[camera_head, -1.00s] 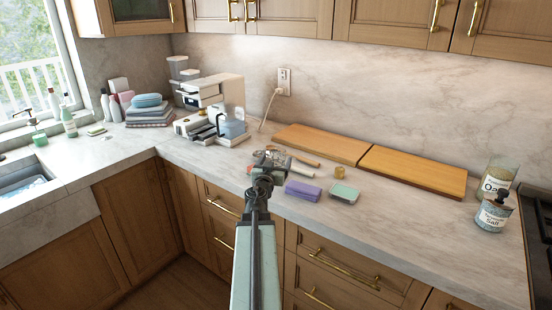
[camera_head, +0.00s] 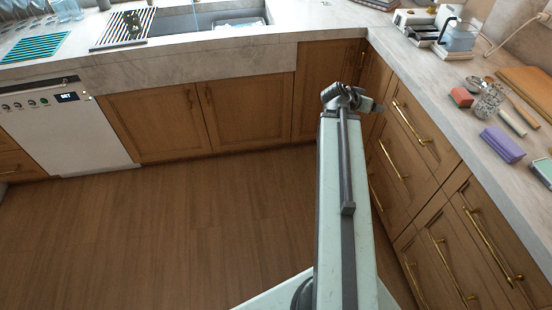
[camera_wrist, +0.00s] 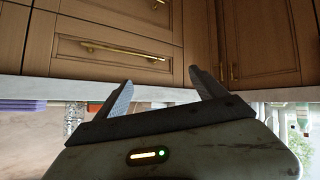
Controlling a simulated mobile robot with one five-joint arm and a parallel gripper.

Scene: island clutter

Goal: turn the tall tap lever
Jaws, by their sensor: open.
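The tall tap lever is not in view in the head view now. The sink (camera_head: 172,24) shows at the top, its upper part cut off by the frame edge. A thin pale vertical streak (camera_head: 196,14) stands over the basin; I cannot tell what it is. My gripper (camera_head: 352,97) is at the end of my raised arm, right of the sink and in front of the corner cabinets in the picture. In the wrist view my gripper (camera_wrist: 160,88) has its two fingers spread, with nothing between them. That view appears upside down, with cabinet fronts above the counter.
A striped drying mat (camera_head: 128,27) and a teal striped mat (camera_head: 35,46) lie left of the sink. A dishwasher (camera_head: 75,125) stands below. The wooden floor (camera_head: 200,230) is clear.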

